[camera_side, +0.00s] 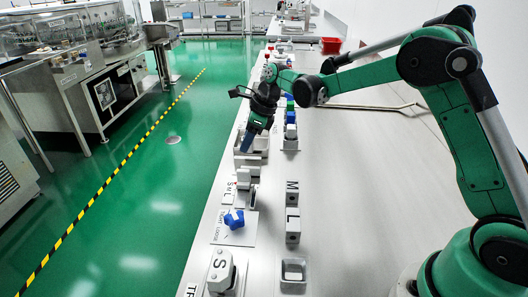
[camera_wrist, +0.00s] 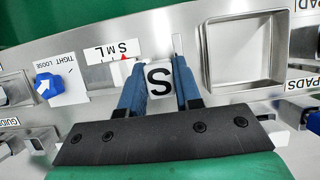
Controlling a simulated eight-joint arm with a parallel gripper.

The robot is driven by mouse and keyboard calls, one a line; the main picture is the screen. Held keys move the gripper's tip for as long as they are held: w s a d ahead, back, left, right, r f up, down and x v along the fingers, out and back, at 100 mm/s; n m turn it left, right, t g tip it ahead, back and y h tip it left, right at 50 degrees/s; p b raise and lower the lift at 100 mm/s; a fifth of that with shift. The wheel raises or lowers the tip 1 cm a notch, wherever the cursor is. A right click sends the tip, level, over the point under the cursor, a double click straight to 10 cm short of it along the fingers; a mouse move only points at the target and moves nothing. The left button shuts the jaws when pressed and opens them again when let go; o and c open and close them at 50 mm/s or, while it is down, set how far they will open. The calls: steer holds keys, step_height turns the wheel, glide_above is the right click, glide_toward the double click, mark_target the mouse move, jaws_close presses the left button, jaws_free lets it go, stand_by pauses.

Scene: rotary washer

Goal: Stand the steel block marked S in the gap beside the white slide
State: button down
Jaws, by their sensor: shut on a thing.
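My gripper (camera_wrist: 158,65) is shut on the steel block marked S (camera_wrist: 159,82); the black S on its pale face shows between the two blue fingers. In the side view my gripper (camera_side: 247,142) is above the left part of the bench, near a grey tray, and the block cannot be made out. A white piece (camera_side: 243,178), which seems to be the white slide, stands by the S M L label (camera_side: 229,190). In the wrist view that label (camera_wrist: 122,50) has a red pointer and lies just left of the fingers. The gap is not clearly seen.
A blue knob (camera_side: 234,219) sits on the TIGHT/LOOSE plate. Blocks marked M (camera_side: 292,187) and L (camera_side: 292,226) stand to the right. A square tray (camera_wrist: 284,50) lies right of the fingers. The bench's right side is largely clear.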

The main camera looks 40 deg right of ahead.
mark_target(250, 151)
steer(key=shift+f, duration=1.55)
steer(key=shift+f, duration=0.25)
steer(key=shift+f, duration=0.35)
steer(key=c, duration=0.6)
jaws_free()
steer(key=shift+a, duration=0.1)
steer(key=v, duration=1.2)
steer(key=s+a+n+t+h, duration=0.3)
steer(key=s+n, duration=1.4)
steer(key=n, duration=1)
steer(key=shift+a+t, duration=0.4)
steer(key=shift+t, duration=0.1)
